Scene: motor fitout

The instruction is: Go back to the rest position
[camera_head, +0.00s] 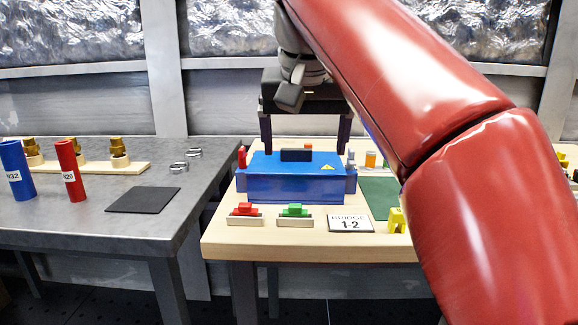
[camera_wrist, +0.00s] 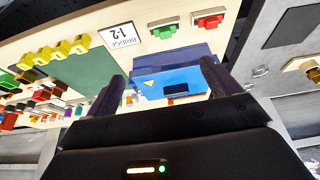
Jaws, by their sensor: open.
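My gripper (camera_head: 305,130) is raised in front of and above the blue box (camera_head: 295,186) on the wooden table, with its two dark fingers pointing down and spread wide. Nothing shows between the fingers. In the wrist view my gripper (camera_wrist: 165,85) also shows open and empty, with the blue box (camera_wrist: 183,67) beyond the fingers. The box has a black block on top and a yellow warning triangle. My red arm covers the right part of the head view and hides much of the table there.
A red button (camera_head: 245,210), a green button (camera_head: 295,210) and a "BRIDGE 1-2" plate (camera_head: 350,224) line the wooden table's front edge. The left grey table holds a blue cylinder (camera_head: 16,170), a red cylinder (camera_head: 70,172), a dark mat (camera_head: 144,200) and rings (camera_head: 179,167). A gap separates the tables.

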